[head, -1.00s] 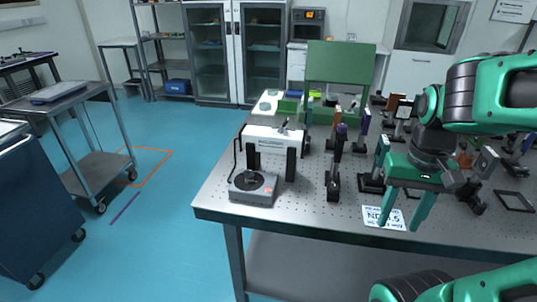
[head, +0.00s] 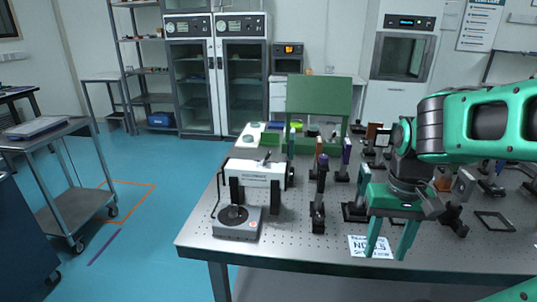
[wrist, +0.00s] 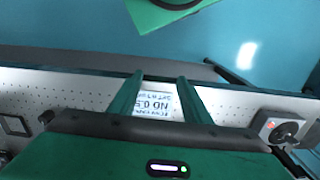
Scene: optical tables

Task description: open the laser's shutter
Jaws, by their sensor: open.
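The laser (head: 256,176) is a white box on dark posts at the left part of the optical table (head: 290,250). A small dark lever-like part (head: 266,158) stands on its top; whether it is the shutter, and its state, I cannot tell. A grey unit with a round black dial (head: 238,221) sits in front of the laser, joined by a cable. My gripper (head: 391,250) is open and empty, fingers pointing down by the table's front edge, well right of the laser. In the wrist view its fingers (wrist: 160,85) frame a printed card.
The card marked ND 0.5 (head: 371,246) lies at the front edge. Posts with optics (head: 318,205) stand between my gripper and the laser. A green shelf-like stand (head: 318,95) is behind. A steel cart (head: 60,190) stands left; the blue floor between is clear.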

